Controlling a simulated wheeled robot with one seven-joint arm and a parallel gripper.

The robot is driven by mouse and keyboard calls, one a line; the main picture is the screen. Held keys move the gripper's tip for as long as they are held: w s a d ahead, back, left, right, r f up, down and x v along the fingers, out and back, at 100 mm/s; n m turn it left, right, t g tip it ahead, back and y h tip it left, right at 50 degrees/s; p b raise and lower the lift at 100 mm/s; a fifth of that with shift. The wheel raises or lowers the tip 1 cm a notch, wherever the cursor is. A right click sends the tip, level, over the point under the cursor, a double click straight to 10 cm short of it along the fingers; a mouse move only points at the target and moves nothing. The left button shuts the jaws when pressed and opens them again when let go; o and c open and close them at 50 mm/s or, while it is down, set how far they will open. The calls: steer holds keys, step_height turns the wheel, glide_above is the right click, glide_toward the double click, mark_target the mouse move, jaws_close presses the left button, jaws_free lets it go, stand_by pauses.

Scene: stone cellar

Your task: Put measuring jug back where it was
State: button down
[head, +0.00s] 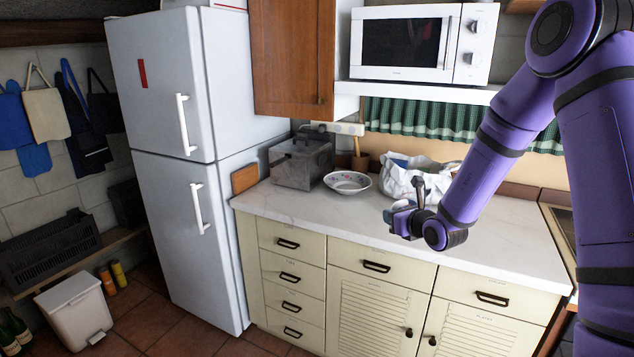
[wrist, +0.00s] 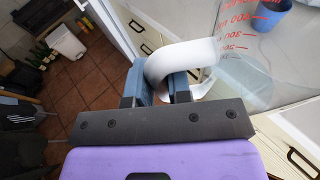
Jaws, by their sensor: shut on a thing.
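The measuring jug (wrist: 245,50) is clear with red scale marks and shows at the upper right of the wrist view. Its white handle (wrist: 185,57) runs between my gripper's dark blue fingers (wrist: 158,84), which are shut on it. In the head view my gripper (head: 408,216) is over the front part of the white countertop (head: 300,207), in front of the white bag. I cannot make out the jug clearly in the head view. Its lower part is cut off or hidden in the wrist view.
A patterned bowl (head: 347,182), a grey box-like container (head: 300,163) and a white bag (head: 412,178) stand along the back of the counter. A microwave (head: 420,43) sits on a shelf above. The counter's left front is clear. A fridge (head: 165,85) stands left.

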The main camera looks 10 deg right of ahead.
steer(key=shift+n+y, duration=0.6)
steer(key=shift+y, duration=0.2)
steer(key=w+d, duration=0.2)
steer(key=d, duration=0.1)
steer(key=w+d, duration=0.2)
steer(key=d, duration=0.1)
steer(key=w+d, duration=0.2)
steer(key=d, duration=0.1)
steer(key=shift+w+d+f, duration=0.15)
steer(key=shift+d+f, duration=0.05)
steer(key=shift+d, duration=0.1)
steer(key=w+d+f+n+g+y, duration=0.1)
steer(key=w+d+f+y, duration=0.15)
steer(key=d, duration=1.25)
steer(key=shift+h, duration=0.45)
steer(key=shift+s+f, duration=0.2)
steer(key=shift+f, duration=1.6)
steer(key=shift+s+f, duration=0.15)
steer(key=shift+f, duration=1.65)
steer(key=shift+d+f, duration=0.1)
steer(key=shift+f, duration=0.6)
steer(key=c, duration=1)
jaws_free()
steer(key=v, duration=1)
steer(key=shift+s+d+r, duration=0.15)
steer(key=shift+s+r, duration=0.1)
steer(key=shift+s, duration=0.05)
